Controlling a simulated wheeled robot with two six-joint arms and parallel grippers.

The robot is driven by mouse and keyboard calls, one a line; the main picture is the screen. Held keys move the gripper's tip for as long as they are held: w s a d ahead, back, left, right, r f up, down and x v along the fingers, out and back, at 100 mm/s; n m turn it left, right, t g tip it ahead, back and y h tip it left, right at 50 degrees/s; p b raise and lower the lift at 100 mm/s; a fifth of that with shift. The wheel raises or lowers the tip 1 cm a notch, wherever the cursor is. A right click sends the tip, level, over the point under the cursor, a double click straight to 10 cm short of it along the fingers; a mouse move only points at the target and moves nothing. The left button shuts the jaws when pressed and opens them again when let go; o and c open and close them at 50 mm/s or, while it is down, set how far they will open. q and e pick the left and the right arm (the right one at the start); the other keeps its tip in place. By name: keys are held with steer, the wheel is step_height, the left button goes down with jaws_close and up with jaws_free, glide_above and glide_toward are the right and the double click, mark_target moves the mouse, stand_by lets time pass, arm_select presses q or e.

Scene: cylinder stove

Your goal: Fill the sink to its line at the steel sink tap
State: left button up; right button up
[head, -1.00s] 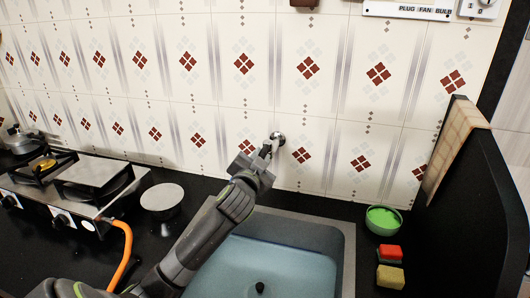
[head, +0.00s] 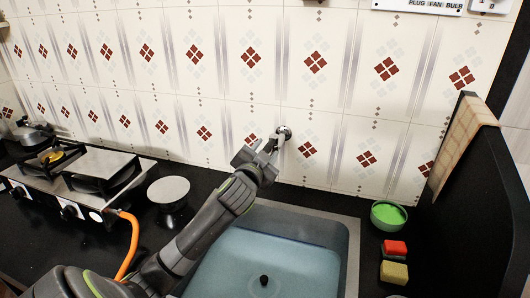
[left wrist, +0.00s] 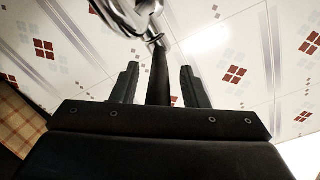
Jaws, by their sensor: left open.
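The steel tap (head: 284,131) sticks out of the tiled wall behind the sink; its metal body also shows at the top of the left wrist view (left wrist: 137,14). My left gripper (head: 262,155) is at the tap, partly covering it. In the left wrist view its two fingers (left wrist: 160,82) are apart, with a dark bar of the tap between them; I cannot tell whether they touch it. The steel sink (head: 352,240) below holds bluish water (head: 290,262), with a small black knob (head: 264,280) in it. I cannot make out a fill line. My right gripper is not in view.
A green bowl (head: 388,215), a red sponge (head: 395,248) and a yellow sponge (head: 394,272) lie right of the sink, beside a dark upright panel (head: 470,210). A stove (head: 95,175) with an orange hose (head: 134,245) and a round grey-topped object (head: 169,191) stand left.

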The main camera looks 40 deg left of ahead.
arm_select(q)
steer(key=v, duration=1.7)
steer(key=shift+s, duration=0.25)
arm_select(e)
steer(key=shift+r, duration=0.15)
arm_select(q)
steer(key=shift+w+d, duration=0.1)
